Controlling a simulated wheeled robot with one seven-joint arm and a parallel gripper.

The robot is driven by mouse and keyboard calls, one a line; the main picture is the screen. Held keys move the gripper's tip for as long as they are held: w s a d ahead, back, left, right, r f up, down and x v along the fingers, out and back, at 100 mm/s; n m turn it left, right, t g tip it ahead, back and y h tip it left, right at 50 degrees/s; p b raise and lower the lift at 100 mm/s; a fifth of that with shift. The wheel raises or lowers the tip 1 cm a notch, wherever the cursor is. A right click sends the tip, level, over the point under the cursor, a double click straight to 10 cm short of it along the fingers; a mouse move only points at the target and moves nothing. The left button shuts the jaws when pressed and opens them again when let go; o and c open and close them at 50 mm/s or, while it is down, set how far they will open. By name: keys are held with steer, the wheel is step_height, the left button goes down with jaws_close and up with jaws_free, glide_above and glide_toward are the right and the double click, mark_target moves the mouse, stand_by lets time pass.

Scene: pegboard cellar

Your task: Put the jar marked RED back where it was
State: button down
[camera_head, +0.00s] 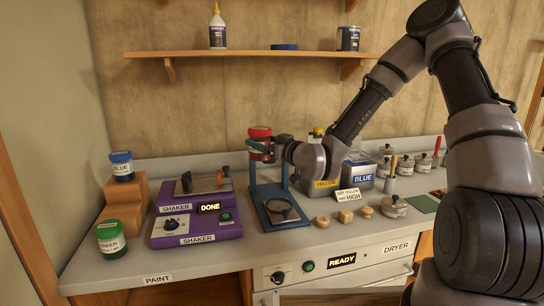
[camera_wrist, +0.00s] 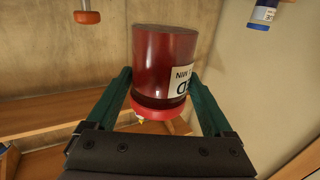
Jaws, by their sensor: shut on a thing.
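The RED jar (camera_head: 260,132) has a red lid and is held upright above the back of the blue stand in the head view. In the wrist view, which is upside down, the jar (camera_wrist: 162,60) shows a dark red body, a red lid and part of a white label ending in "D". My gripper (camera_head: 264,149) is shut on the jar, with a green finger on each side. The BLUE jar (camera_head: 122,165) stands on the upper level of the stepped wooden block (camera_head: 140,189). The GREEN jar (camera_head: 110,238) stands on the counter in front of that block.
The purple shaker (camera_head: 163,231), showing DONE, is between the wooden block and the blue stand (camera_head: 270,219). Lids and wooden pieces (camera_head: 346,215) lie right of the stand. The YELLOW and BLUE boxes (camera_head: 362,180) are behind. A wall shelf (camera_head: 250,53) runs above.

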steer(key=w+d+f+m+t+h, duration=0.1)
steer(key=d+f+h, duration=0.3)
steer(key=d, duration=0.6)
steer(key=w+d+f+m+t+h, duration=0.1)
steer(key=w+d+f+m+h, duration=0.3)
steer(key=d, duration=0.6)
steer(key=w+d+f+m+t+h, duration=0.2)
steer(key=w+d+f+m+h, duration=0.1)
steer(key=d+f, duration=0.5)
steer(key=d, duration=0.3)
steer(key=shift+w+h, duration=0.25)
steer(key=shift+h, duration=0.15)
steer(key=shift+d, duration=0.1)
